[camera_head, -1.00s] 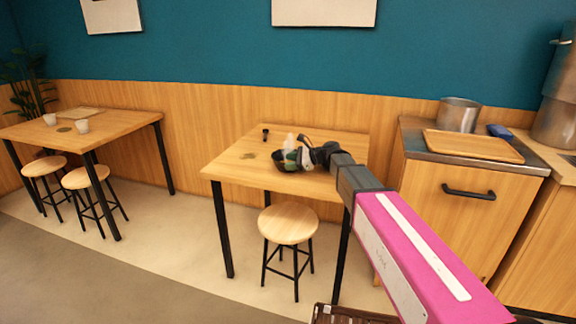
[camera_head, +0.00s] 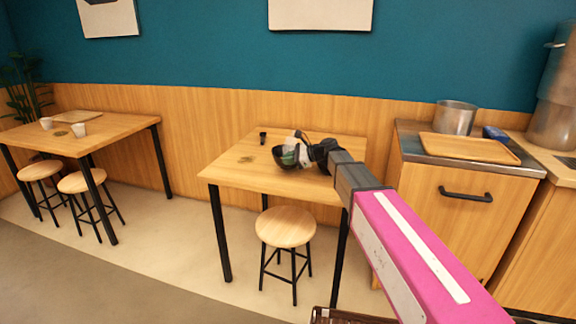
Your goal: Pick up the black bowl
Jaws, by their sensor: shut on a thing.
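The black bowl (camera_head: 285,158) is at the middle table, near its right half, with something greenish and pale showing at its rim. My gripper (camera_head: 303,152) is at the bowl's right side and shut on it. My dark wrist hides part of the bowl's right side. I cannot tell whether the bowl touches the tabletop or hangs just above it.
The middle table (camera_head: 235,174) has a small dark item (camera_head: 263,137) near its back edge. A stool (camera_head: 285,228) stands in front. At right, a counter holds a metal pot (camera_head: 455,118) and a wooden tray (camera_head: 470,148). Another table (camera_head: 110,128) stands at left.

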